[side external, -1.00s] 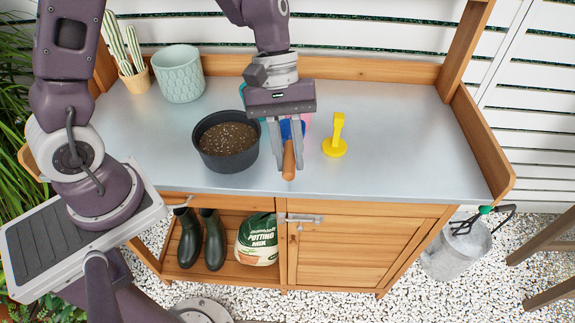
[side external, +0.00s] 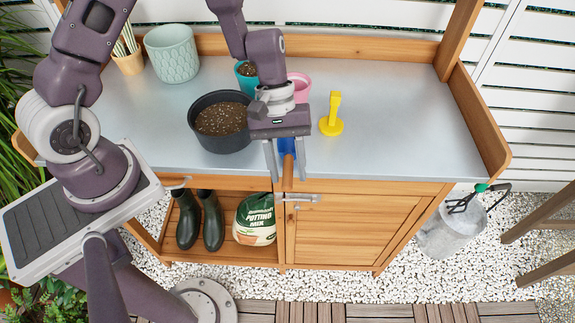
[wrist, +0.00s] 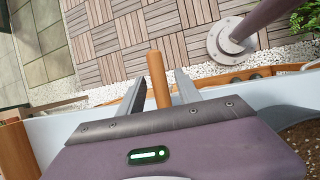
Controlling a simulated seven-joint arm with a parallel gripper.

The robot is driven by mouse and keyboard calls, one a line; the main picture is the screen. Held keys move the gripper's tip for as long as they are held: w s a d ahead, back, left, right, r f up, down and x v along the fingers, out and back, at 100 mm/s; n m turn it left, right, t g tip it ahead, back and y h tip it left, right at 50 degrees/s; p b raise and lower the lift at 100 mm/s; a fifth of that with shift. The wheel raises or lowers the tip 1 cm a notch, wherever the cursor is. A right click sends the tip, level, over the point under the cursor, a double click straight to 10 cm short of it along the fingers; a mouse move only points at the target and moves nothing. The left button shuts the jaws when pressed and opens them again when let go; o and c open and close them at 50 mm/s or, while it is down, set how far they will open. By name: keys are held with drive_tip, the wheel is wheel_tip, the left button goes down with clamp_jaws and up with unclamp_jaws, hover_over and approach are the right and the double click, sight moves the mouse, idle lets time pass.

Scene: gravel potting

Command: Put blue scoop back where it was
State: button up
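The blue scoop (side external: 287,147) has a wooden handle that points toward the front edge of the bench. My gripper (side external: 286,172) is over the front of the bench with its two fingers on either side of the scoop. The scoop has moved along with it, so it appears held by its blue part. In the wrist view the wooden handle (wrist: 159,80) sticks out between the fingers, with visible gaps beside it. The contact between fingers and blue part is hidden under the gripper body.
A dark pot of soil (side external: 220,145) stands just left of my gripper. A teal pot (side external: 243,85) and a pink pot (side external: 299,90) stand behind it. The right side of the bench top (side external: 420,130) is clear.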

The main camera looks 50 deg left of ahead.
drive_tip(key=v, duration=1.2)
drive_tip(key=s+a+r+m+t+y, duration=0.2)
drive_tip(key=s+r+m+t, duration=0.1)
drive_tip(key=s+r, duration=0.4)
drive_tip(key=s+a+r+m+t+y, duration=0.2)
drive_tip(key=s+a+r+m+t, duration=0.1)
drive_tip(key=s+r, duration=0.4)
drive_tip(key=s+m+t, duration=0.1)
drive_tip(key=s+m, duration=0.1)
drive_tip(key=shift+a+r+m, duration=0.25)
drive_tip(key=shift+r+m, duration=0.05)
